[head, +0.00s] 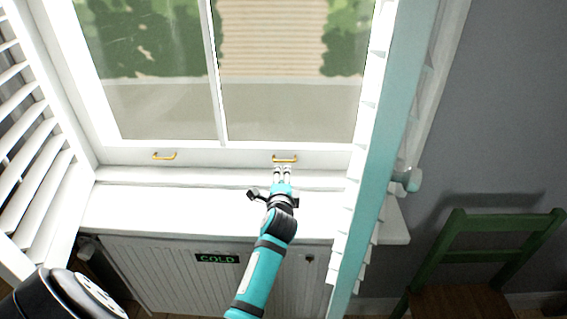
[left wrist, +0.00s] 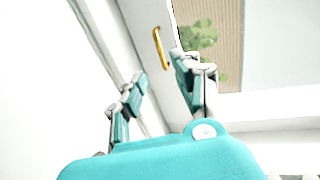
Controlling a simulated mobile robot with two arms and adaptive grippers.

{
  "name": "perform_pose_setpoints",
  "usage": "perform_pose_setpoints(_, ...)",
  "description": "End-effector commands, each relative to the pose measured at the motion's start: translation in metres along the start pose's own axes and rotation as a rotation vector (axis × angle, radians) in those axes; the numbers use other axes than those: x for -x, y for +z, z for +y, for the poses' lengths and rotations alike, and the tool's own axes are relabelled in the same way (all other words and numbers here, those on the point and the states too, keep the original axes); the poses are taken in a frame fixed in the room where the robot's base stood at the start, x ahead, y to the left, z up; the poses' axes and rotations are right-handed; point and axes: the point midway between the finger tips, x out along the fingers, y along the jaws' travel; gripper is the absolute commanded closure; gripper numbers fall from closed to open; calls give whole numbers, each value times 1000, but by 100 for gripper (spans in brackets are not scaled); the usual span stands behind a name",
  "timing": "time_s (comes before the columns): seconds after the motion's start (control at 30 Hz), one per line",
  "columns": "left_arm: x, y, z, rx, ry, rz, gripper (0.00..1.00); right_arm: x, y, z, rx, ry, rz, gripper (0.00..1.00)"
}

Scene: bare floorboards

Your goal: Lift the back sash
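The window sash (head: 225,155) is white with two panes and stands low, its bottom rail just above the sill. It carries two brass handles, a left one (head: 164,156) and a right one (head: 285,159). My left gripper (head: 283,171) is just below the right handle, its fingers pointing at it. In the left wrist view the gripper (left wrist: 160,85) has its fingers apart with nothing between them, and the brass handle (left wrist: 161,48) lies just beyond the fingertips. My right gripper is not in view.
A slatted shutter (head: 45,180) stands open at left; another (head: 385,130), seen edge-on, stands right of my left arm. The white sill (head: 150,210) is clear above a panelled cover with a "COLD" sign (head: 217,259). A green chair (head: 490,225) stands at right.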

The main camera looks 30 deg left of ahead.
Motion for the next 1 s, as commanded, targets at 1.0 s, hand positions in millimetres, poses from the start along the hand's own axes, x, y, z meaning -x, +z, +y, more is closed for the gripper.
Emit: perform_pose_setpoints(1.0, -93, 0, 0, 0, 0, 0, 84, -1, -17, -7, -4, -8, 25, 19)
